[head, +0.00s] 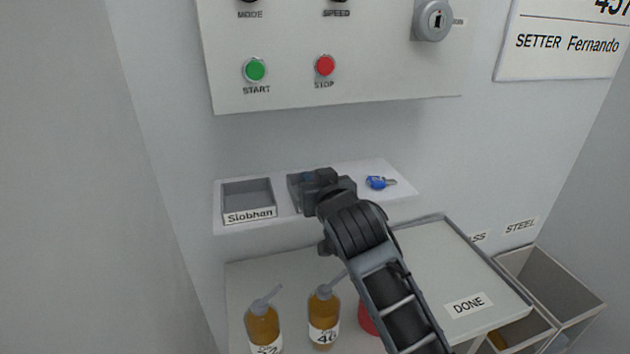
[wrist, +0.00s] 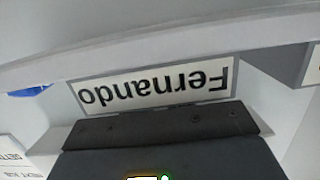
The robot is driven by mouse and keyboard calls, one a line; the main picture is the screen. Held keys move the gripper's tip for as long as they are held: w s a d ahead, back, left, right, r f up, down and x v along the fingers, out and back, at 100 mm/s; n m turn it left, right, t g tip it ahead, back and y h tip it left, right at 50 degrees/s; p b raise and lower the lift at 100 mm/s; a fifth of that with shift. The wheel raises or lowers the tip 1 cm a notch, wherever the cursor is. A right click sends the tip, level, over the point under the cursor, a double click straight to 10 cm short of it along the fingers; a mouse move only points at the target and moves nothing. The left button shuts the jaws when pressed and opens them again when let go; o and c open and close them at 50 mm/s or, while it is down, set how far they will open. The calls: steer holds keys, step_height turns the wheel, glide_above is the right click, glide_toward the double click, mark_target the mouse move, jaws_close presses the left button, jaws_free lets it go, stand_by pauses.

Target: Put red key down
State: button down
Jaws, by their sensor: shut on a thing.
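My gripper (head: 316,184) is at the small shelf, over or in the tray beside the Siobhan tray. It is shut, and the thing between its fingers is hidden. I see no red key in either view. The grey tray's left edge (head: 297,198) shows beside my gripper; my gripper hides most of the rest. In the wrist view a label reading Fernando (wrist: 150,88) stands upside down, close to the dark gripper body (wrist: 165,150).
The Siobhan tray (head: 248,190) looks empty. A blue key (head: 379,182) lies on the white shelf (head: 402,193) to the right. The control panel (head: 300,90) hangs above. Below are bottles (head: 323,318), a partly hidden red thing (head: 367,318) and a DONE tray (head: 468,305).

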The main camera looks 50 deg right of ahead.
steer(key=shift+f, duration=0.7)
steer(key=c, duration=1.3)
jaws_free()
steer(key=shift+s+f, duration=0.1)
steer(key=shift+f, duration=0.05)
steer(key=shift+o, duration=1.4)
steer(key=shift+r, duration=0.2)
steer(key=shift+r+p, duration=0.3)
steer(key=shift+r, duration=0.1)
steer(key=b+v, duration=0.2)
steer(key=v, duration=1)
steer(key=shift+r+b, duration=0.35)
steer(key=shift+b, duration=0.05)
steer(key=shift+f, duration=0.1)
